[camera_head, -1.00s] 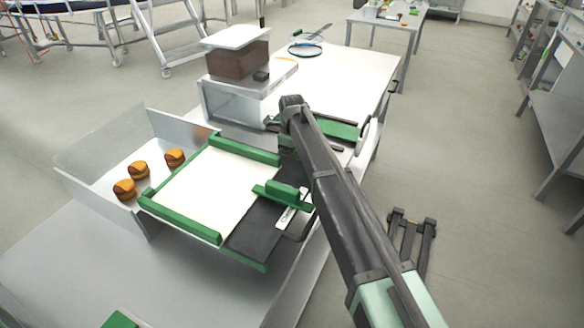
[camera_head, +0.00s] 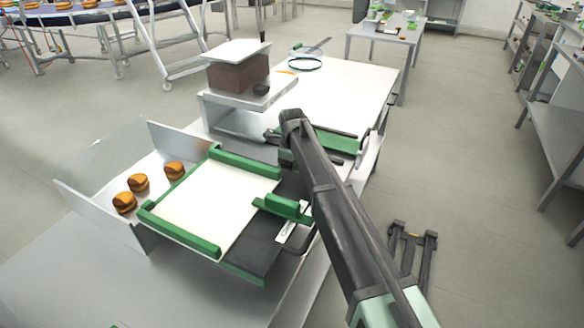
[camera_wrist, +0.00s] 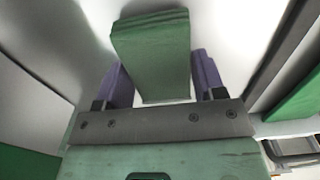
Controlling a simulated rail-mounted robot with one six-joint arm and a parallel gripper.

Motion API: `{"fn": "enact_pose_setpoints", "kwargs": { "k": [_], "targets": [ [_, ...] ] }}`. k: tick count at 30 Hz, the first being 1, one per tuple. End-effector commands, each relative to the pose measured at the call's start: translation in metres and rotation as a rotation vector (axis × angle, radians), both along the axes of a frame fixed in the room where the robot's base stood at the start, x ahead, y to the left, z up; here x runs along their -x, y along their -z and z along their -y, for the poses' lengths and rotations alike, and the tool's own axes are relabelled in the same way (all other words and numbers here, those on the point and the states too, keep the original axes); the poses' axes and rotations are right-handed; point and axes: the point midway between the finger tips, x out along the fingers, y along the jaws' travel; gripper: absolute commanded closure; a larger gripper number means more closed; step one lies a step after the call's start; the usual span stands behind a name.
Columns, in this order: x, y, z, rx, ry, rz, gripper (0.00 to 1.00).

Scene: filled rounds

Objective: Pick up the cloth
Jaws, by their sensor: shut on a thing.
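A green, flat, folded-looking piece, which looks like the cloth (camera_wrist: 152,50), stands out between my fingers in the wrist view. My gripper (camera_wrist: 160,80) is shut on it, with one purple finger at each side. A smooth pale surface lies behind it. In the head view my arm reaches to the bench behind the green-railed board (camera_head: 215,205), and its own links hide the fingers and most of what they hold.
Several filled rounds (camera_head: 138,183) sit in a metal-walled tray (camera_head: 85,205) at left. A brown block under a white plate (camera_head: 238,75) stands on a metal stand (camera_head: 247,98) behind. A round hoop (camera_head: 304,63) lies on the far white tabletop (camera_head: 340,92), which is mostly clear.

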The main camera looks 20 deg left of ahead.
Motion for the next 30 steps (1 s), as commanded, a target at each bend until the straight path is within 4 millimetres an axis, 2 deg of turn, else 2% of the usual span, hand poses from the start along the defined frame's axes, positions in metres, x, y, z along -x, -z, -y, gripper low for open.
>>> {"fn": "enact_pose_setpoints", "kwargs": {
  "k": [5, 8, 15, 18, 23, 30],
  "targets": [
    [0.0, -0.03, 0.0, 0.0, 0.0, 0.0, 0.6],
    [0.0, -0.056, 0.0, 0.0, 0.0, 0.0, 0.6],
    [0.0, -0.145, 0.0, 0.0, 0.0, 0.0, 0.6],
    [0.0, -0.174, 0.0, 0.0, 0.0, 0.0, 0.6],
    [0.0, -0.196, 0.0, 0.0, 0.0, 0.0, 0.6],
    [0.0, -0.195, 0.0, 0.0, 0.0, 0.0, 0.6]
  ]
}}
